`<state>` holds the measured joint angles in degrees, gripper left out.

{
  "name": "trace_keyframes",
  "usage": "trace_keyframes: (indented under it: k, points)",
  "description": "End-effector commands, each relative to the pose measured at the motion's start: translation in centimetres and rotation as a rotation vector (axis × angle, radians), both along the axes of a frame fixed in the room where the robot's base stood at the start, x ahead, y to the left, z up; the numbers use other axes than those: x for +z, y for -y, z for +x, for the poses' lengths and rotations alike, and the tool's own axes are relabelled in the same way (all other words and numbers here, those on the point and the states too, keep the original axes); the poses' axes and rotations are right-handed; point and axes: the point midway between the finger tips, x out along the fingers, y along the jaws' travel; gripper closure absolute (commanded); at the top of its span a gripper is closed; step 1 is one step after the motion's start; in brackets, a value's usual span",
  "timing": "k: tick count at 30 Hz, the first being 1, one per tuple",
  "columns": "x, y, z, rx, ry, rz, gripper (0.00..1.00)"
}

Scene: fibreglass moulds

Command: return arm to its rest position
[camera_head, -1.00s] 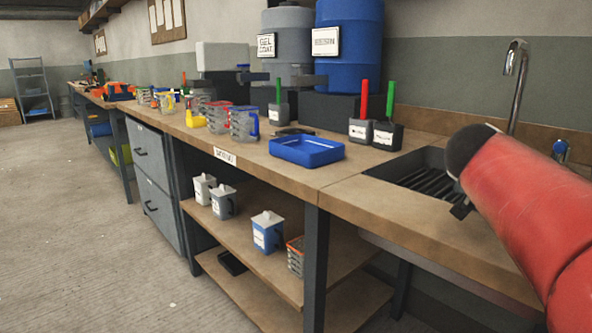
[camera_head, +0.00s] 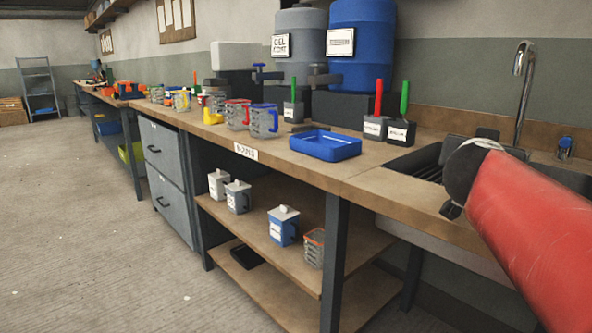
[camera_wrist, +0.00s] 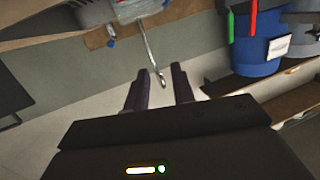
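My red arm (camera_head: 515,225) reaches in from the right edge in the head view, its dark end in front of the sink. The fingers of my gripper (camera_wrist: 159,74) show in the wrist view as two dark fingers standing apart. They are open, with nothing held between them. The metal tap shows beyond the gap. The fingers cannot be made out clearly in the head view.
The sink (camera_head: 428,163) and tap (camera_head: 524,75) are close to my arm. A blue tray (camera_head: 325,146), brush pots (camera_head: 387,128) and clear cups (camera_head: 264,120) stand on the workbench (camera_head: 390,197). Blue (camera_head: 361,65) and grey drums stand behind. The floor (camera_head: 90,240) at left is clear.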

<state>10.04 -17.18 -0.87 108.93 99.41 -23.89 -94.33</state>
Motion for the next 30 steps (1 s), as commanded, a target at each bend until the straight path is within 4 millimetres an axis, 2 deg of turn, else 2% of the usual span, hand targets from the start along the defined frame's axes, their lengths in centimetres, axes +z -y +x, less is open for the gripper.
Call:
trace_keyframes:
  k: [4, 8, 11, 13, 16, 18, 22, 24, 27, 30]
  points:
    - [0.2, -3.7, -0.1, 0.162, 0.051, -0.027, 0.75]
    - [-1.2, -8.7, -0.8, 0.366, 0.049, -0.026, 0.75]
    - [-4.5, -13.6, -2.5, 0.566, -0.030, 0.005, 0.75]
    - [-8.0, -16.7, -4.6, 0.686, -0.139, 0.045, 0.75]
    - [-14.0, -19.5, -8.6, 0.790, -0.348, 0.114, 0.75]
    - [-18.0, -20.2, -11.7, 0.806, -0.506, 0.157, 0.75]
    - [-23.8, -19.4, -16.9, 0.743, -0.758, 0.212, 0.75]
    - [-25.8, -18.5, -19.0, 0.690, -0.852, 0.226, 0.75]
    - [-27.5, -17.5, -21.1, 0.626, -0.935, 0.237, 0.75]
    - [-28.2, -16.9, -21.9, 0.594, -0.970, 0.239, 0.75]
